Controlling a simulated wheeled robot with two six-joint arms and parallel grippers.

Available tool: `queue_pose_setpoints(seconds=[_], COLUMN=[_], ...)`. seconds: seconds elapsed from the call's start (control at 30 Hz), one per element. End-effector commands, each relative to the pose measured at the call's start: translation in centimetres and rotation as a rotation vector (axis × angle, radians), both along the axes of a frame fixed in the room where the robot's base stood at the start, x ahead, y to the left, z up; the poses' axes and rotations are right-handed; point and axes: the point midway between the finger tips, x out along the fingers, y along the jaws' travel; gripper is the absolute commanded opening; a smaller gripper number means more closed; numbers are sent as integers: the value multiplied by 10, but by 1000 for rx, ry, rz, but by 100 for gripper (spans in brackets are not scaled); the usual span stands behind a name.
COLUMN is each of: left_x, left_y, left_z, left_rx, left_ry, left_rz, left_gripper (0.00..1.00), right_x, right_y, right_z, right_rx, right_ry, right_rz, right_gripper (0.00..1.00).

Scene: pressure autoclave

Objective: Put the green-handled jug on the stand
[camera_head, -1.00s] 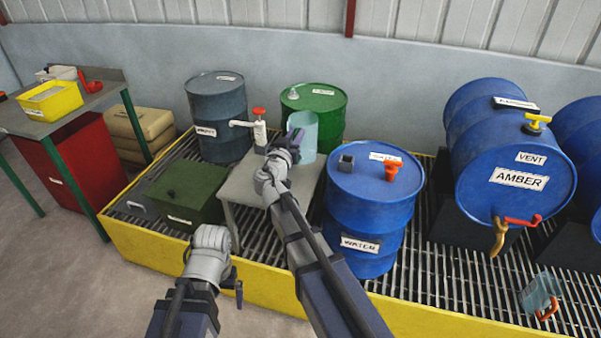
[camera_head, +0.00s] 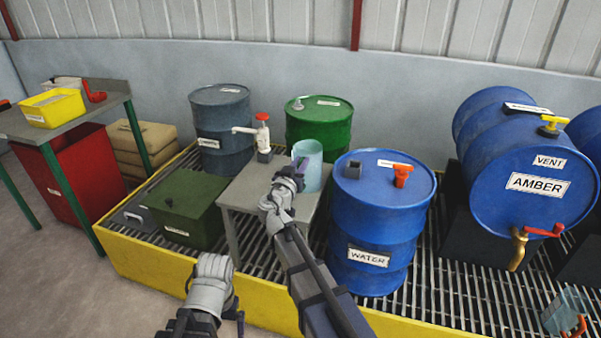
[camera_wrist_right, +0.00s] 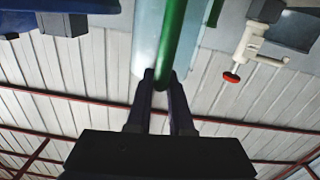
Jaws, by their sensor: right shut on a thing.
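A pale blue, see-through jug (camera_head: 308,168) is at the right side of the small grey stand (camera_head: 247,190) in the head view. My right gripper (camera_head: 292,178) is shut on its green handle, at the jug's near left side. In the right wrist view the green handle (camera_wrist_right: 172,40) runs between the fingertips (camera_wrist_right: 161,78), with the jug's wall (camera_wrist_right: 148,40) behind it. The jug looks upright. I cannot tell whether its base touches the stand top. My left gripper (camera_head: 240,318) is low in the head view, mostly hidden, its fingers unclear.
A pump with a red knob (camera_head: 262,130) stands at the stand's back. The blue WATER drum (camera_head: 370,225) is close on the right, a green drum (camera_head: 335,125) behind, a green box (camera_head: 188,210) left. A jug with an orange handle (camera_head: 562,312) sits at the lower right.

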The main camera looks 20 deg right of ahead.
Motion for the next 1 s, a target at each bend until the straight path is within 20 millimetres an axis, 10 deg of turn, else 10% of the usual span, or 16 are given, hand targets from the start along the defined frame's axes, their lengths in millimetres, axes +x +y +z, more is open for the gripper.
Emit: queue_pose_setpoints(seconds=[0.4, 0.43, 0.67, 1.0], left_x=[0, 0, 0, 0], left_y=[0, 0, 0, 0], left_z=[-9, -8, -7, -3], left_rx=[0, 0, 0, 0], left_ry=[0, 0, 0, 0], left_rz=[0, 0, 0, 0], left_gripper=[100, 100, 100, 100], right_x=[0, 0, 0, 0], right_y=[0, 0, 0, 0], right_z=[-9, -8, -7, -3], right_rx=[0, 0, 0, 0], right_ry=[0, 0, 0, 0], right_rz=[0, 0, 0, 0], right_gripper=[0, 22, 48, 50])
